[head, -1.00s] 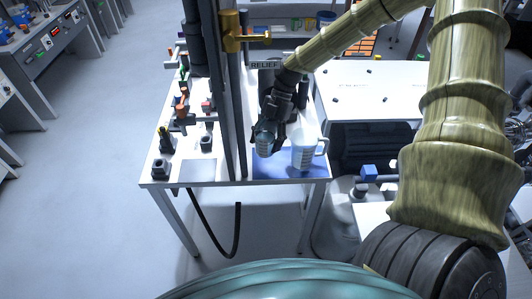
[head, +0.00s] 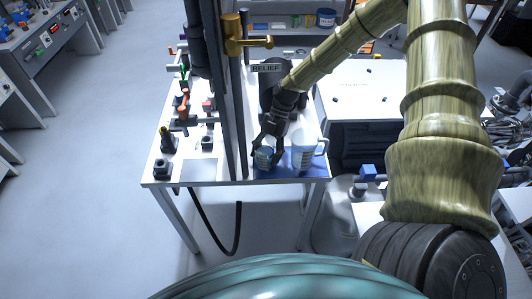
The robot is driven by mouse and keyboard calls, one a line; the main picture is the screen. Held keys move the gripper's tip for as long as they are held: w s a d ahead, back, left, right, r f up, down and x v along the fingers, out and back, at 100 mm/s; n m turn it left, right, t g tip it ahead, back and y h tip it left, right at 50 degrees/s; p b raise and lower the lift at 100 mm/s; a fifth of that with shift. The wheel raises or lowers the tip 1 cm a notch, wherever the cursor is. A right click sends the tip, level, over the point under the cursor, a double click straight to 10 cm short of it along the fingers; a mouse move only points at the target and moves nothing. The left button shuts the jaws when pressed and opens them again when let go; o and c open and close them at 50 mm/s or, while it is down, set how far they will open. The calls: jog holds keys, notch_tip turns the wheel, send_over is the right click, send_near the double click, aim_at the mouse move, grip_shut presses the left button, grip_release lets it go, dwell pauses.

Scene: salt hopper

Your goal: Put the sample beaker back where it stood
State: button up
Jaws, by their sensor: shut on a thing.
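The sample beaker (head: 264,158), small and pale blue, is between the fingers of my gripper (head: 267,148) in the head view. My gripper is shut on it, reaching down from above and behind. The beaker is over the back left part of a blue mat (head: 290,173) on the white table. It looks upright; I cannot tell whether its base touches the mat. A larger clear measuring jug (head: 303,152) with a handle stands on the mat just right of it, a small gap apart.
Small valves and fittings (head: 183,110) fill the table's left side. The table's front edge is just before the mat.

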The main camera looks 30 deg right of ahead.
jog(key=shift+f, duration=0.15)
jog(key=o, duration=0.8)
jog(key=shift+o, duration=0.2)
jog(key=shift+r, duration=0.25)
jog(key=b+v, duration=0.2)
jog(key=v, duration=1)
jog(key=shift+b, duration=0.4)
